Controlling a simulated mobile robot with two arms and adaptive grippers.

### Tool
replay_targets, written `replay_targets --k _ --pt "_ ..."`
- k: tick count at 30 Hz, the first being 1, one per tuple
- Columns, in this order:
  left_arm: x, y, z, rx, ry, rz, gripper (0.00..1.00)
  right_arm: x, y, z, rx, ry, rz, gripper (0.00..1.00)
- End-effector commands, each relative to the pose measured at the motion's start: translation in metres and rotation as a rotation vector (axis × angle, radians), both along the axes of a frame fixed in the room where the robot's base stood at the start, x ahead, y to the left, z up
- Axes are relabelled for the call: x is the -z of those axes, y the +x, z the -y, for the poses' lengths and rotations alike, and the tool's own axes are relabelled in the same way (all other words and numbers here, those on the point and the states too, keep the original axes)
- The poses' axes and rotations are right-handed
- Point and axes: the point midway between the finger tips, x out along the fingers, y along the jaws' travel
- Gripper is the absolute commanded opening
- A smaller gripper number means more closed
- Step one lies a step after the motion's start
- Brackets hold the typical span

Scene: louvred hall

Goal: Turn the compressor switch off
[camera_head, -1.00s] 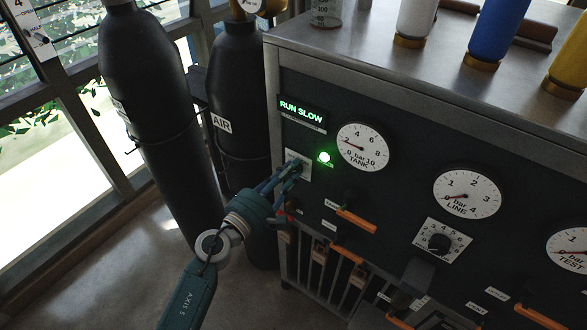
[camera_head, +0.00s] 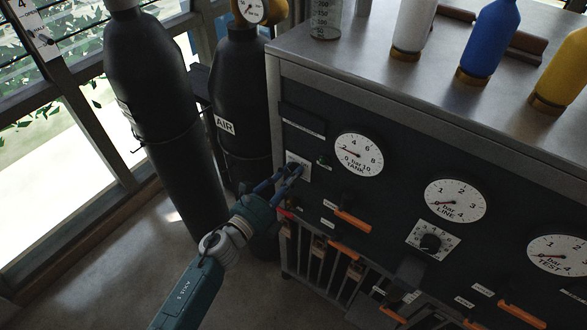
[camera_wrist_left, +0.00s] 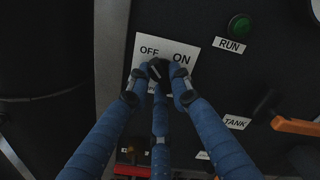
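The compressor switch sits on a white plate (camera_head: 304,159) at the left of the dark panel. In the left wrist view, the plate (camera_wrist_left: 175,45) reads OFF and ON, with the black switch knob (camera_wrist_left: 158,70) below the words. The dark fingertips of my left gripper (camera_head: 296,171) close in around the knob; the blue fingers also show in the left wrist view (camera_wrist_left: 158,78). They hide much of the knob, so its exact direction is unclear. The RUN lamp (camera_wrist_left: 239,27) is dull green, and the display (camera_head: 302,119) is dark. My right gripper is out of view.
Gauges for TANK (camera_head: 358,154), LINE (camera_head: 456,200) and TEST (camera_head: 560,254) sit to the right. Orange levers (camera_head: 353,221) stick out below. Black cylinders (camera_head: 160,120) stand left of the cabinet. Bottles (camera_head: 490,40) stand on its top.

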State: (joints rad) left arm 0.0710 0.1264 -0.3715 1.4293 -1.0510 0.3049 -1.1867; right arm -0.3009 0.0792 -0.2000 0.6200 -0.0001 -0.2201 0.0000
Motion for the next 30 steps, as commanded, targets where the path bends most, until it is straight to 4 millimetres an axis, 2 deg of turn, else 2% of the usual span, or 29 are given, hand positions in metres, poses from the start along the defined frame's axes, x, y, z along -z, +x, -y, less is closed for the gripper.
replay_targets --k 1,2,12,30 --pt "0.002 -0.003 0.004 0.007 -0.001 -0.002 0.33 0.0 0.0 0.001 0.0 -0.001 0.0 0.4" --pt "0.002 -0.003 0.003 0.006 -0.001 -0.002 0.39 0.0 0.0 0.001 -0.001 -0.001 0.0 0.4" --pt "-0.002 -0.002 -0.001 0.0 0.001 0.004 0.39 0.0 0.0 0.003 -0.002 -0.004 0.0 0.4" --pt "-0.002 -0.054 -0.04 -0.003 0.002 0.005 0.39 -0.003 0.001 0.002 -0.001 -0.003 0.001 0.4"
